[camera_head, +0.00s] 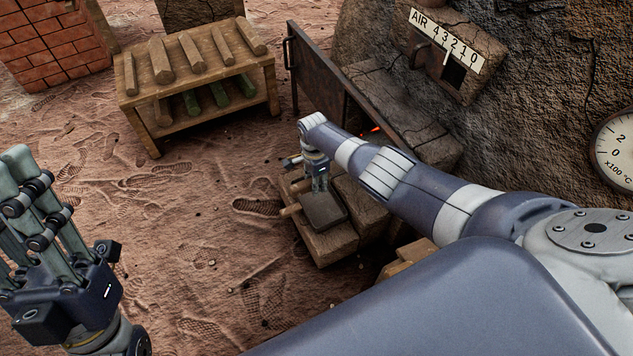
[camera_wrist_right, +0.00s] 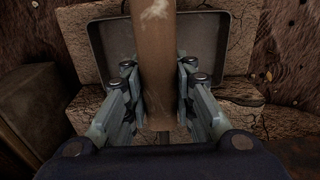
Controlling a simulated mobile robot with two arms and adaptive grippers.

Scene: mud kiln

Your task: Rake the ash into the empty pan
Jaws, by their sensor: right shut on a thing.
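My right gripper (camera_head: 317,185) points down over the stone step in front of the kiln. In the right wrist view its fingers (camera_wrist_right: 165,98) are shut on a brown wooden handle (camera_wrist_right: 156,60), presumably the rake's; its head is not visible. A dark, shallow metal pan (camera_head: 323,211) lies on the block below. It shows behind the handle in the right wrist view (camera_wrist_right: 205,48) and looks empty where visible. No ash can be made out. My left gripper (camera_head: 32,175) is raised at the left, holding nothing visible; its finger opening is unclear.
The kiln's metal door (camera_head: 325,85) stands open, with an orange glow (camera_head: 374,129) behind my right arm. A wooden rack (camera_head: 190,85) with logs stands at the back. A gauge (camera_head: 615,150) is on the kiln wall. The sandy floor (camera_head: 190,240) at left is clear.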

